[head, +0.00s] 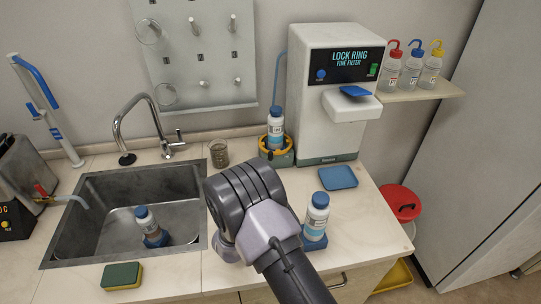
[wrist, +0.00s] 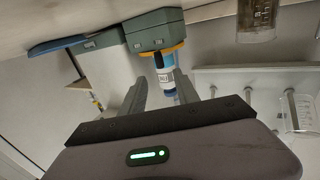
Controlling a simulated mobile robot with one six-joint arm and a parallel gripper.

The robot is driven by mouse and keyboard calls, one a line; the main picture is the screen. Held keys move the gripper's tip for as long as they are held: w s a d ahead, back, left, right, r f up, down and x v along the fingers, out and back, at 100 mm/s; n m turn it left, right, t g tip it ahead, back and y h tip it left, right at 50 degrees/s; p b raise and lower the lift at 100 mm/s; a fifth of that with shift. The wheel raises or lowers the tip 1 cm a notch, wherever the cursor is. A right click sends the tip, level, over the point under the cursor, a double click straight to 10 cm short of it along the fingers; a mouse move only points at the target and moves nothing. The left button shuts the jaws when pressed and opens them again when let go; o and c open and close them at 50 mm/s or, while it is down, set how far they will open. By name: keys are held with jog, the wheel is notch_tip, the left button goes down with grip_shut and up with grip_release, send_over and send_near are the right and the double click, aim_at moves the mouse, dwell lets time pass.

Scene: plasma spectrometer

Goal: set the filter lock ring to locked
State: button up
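The white machine (head: 320,100) has a screen (head: 347,65) reading "LOCK RING FINE FILTER". At its left foot stands a grey-green holder (head: 279,159) with a yellow ring (head: 264,148) around a white bottle with a blue cap (head: 275,129). The upside-down wrist view shows the holder (wrist: 152,32), the yellow ring (wrist: 175,47) and the bottle (wrist: 166,73). My gripper (wrist: 161,80) is open, its two fingers apart on either side of the bottle in that view. I cannot tell whether they touch it. In the head view my arm hides the gripper. The ring's lock marking is unreadable.
A glass beaker (head: 219,153) stands left of the holder. A blue tray (head: 338,177) lies right of it, and another white bottle (head: 316,217) stands nearer. The sink (head: 90,202) with its tap (head: 140,105) is at left. Some counter is bare at right.

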aim_at(270, 156)
jog(key=b+x, duration=0.1)
jog(key=x, duration=0.9)
jog(key=shift+w+f, duration=0.1)
jog(key=shift+w, duration=0.25)
grip_shut()
dwell(0.8)
